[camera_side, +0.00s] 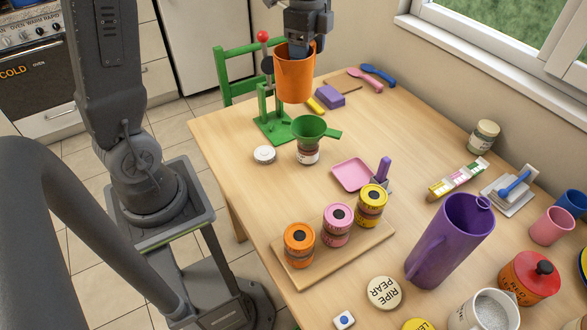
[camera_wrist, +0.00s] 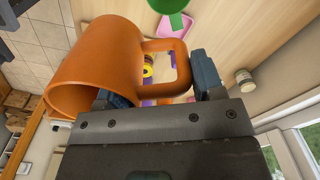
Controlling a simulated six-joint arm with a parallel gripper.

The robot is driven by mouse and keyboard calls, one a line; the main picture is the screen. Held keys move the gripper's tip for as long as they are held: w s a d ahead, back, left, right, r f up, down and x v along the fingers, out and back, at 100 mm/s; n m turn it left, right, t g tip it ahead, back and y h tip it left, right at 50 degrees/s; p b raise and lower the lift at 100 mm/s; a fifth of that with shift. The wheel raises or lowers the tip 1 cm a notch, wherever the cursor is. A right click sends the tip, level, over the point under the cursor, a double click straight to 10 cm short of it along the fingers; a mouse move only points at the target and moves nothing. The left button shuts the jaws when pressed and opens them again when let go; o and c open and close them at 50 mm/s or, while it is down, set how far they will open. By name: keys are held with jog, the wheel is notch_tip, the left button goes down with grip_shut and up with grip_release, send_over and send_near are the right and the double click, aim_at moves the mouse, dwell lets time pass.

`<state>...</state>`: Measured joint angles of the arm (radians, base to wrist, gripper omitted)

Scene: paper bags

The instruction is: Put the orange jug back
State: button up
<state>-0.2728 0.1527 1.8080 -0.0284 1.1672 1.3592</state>
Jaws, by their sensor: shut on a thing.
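The orange jug (camera_side: 294,76) hangs in the air over the far left part of the table in the side view, roughly upright. My gripper (camera_side: 303,40) is above and behind it, shut on it. In the wrist view the jug (camera_wrist: 97,68) fills the upper left, its open mouth toward the lower left. Its looped handle lies between the two fingers of my gripper (camera_wrist: 162,88). The jug's underside is clear of the table. The side view hides the handle.
A green stand (camera_side: 272,122) with a red knob is just below and left of the jug. A green funnel on a jar (camera_side: 308,150) stands in front. A purple block (camera_side: 330,95) lies to the right. A purple jug (camera_side: 452,238) stands at the right, near a wooden board (camera_side: 292,277) with small tins.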

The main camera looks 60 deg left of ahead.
jog(key=s+d+m, duration=0.3)
jog(key=d+m, duration=0.3)
jog(key=d, duration=0.3)
jog(key=f, duration=2.6)
jog(key=shift+w+a+f, duration=0.2)
jog(key=shift+a+f, duration=0.15)
jog(key=shift+a, duration=0.05)
jog(key=o, duration=1.6)
jog(key=shift+c, duration=0.2)
jog(key=shift+r, duration=0.1)
jog(key=s+d+r+n+t, duration=0.1)
jog(key=s+r+n, duration=0.25)
jog(key=r, duration=0.75)
jog(key=s+r+n+t, duration=0.15)
jog(key=r+n, duration=0.25)
jog(key=r, duration=0.8)
jog(key=s+r+n+t, duration=0.1)
jog(key=s+r+n, duration=0.2)
jog(key=s+n, duration=0.2)
jog(key=s+d+r+n+t, duration=0.1)
jog(key=s+r+n+t, duration=0.1)
jog(key=s+n, duration=0.3)
jog(key=shift+s+r+n, duration=0.35)
jog(key=shift+r+n, duration=0.1)
jog(key=shift+r, duration=0.1)
